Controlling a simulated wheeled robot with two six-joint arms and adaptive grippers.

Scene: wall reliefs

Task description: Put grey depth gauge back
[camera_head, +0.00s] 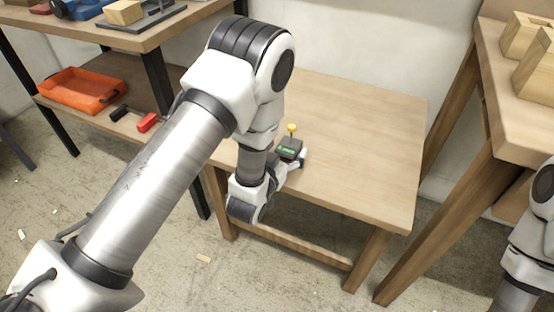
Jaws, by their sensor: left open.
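A small dark grey block with a green face and a yellow knob on top, which looks like the grey depth gauge (289,148), is at the near left part of the low wooden table (350,140). My left arm reaches over from the left and bends down to the table's near left edge. My left gripper (293,162) is open, right at the near side of the gauge. The wrist and the gauge hide most of its fingers, so I cannot tell whether they are around the gauge. My right gripper is out of view.
A shelf unit at the left holds an orange tray (80,90) and a red-and-black tool (148,122). A wooden block (124,12) lies on its upper board. A taller wooden bench (505,90) with wooden pieces stands at the right. The low table's right part is bare.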

